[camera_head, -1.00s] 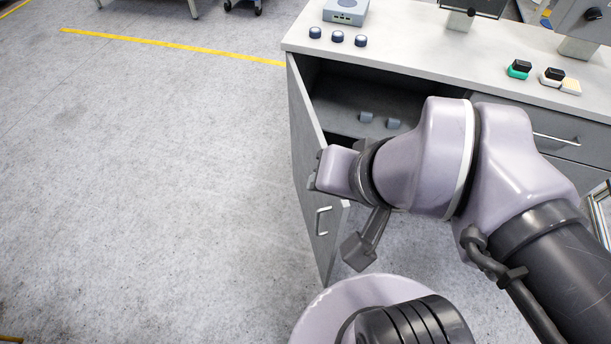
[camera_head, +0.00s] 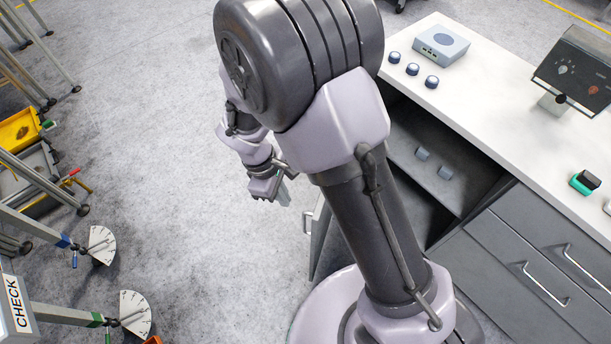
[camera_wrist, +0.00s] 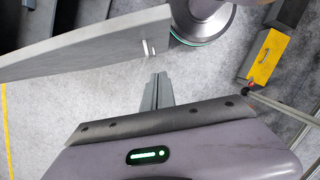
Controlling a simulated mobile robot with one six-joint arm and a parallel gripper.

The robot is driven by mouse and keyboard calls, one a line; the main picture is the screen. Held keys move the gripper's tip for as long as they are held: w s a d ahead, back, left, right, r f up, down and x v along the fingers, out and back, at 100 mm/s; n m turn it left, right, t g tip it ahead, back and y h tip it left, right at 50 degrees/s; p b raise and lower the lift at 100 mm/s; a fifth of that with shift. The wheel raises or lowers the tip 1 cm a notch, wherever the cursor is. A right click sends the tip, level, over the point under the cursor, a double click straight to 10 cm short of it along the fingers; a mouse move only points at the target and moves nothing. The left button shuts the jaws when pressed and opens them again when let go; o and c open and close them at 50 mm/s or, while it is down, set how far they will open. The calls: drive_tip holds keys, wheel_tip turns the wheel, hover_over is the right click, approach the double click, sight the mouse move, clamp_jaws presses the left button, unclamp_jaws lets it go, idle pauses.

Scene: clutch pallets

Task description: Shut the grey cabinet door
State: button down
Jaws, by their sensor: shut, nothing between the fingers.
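The grey cabinet door (camera_head: 319,238) stands open in the head view, largely hidden behind my arm. Its handle (camera_head: 307,222) shows at its outer edge. In the wrist view the door (camera_wrist: 85,47) crosses the upper left, with the handle (camera_wrist: 148,47) near its right end. My gripper (camera_head: 285,194) is left of the door's handle end in the head view. Its fingers (camera_wrist: 158,80) are shut and empty in the wrist view, pointing up the picture, a little below the handle and apart from the door.
The open cabinet's shelf (camera_head: 410,150) holds two small grey cylinders. The white worktop (camera_head: 480,110) carries a grey box (camera_head: 441,45), dark knobs and a screen. Stands and a yellow tray (camera_head: 18,130) are at the left. Floor between them and the cabinet is clear.

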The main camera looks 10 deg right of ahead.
drive_tip(key=d+f+b, duration=0.1)
drive_tip(key=f+b, duration=0.1)
drive_tip(key=f, duration=0.1)
drive_tip(key=s+d+f+b, duration=0.1)
drive_tip(key=d+f, duration=0.1)
drive_tip(key=f, duration=0.1)
drive_tip(key=s+d+f+b, duration=0.1)
drive_tip(key=f+b, duration=0.1)
drive_tip(key=f, duration=0.1)
drive_tip(key=shift+d+f+b, duration=0.2)
drive_tip(key=shift+d+b, duration=0.15)
drive_tip(key=shift+d, duration=0.05)
drive_tip(key=shift+s+d, duration=0.2)
drive_tip(key=shift+d, duration=0.15)
drive_tip(key=shift+r, duration=0.1)
drive_tip(key=shift+d, duration=0.15)
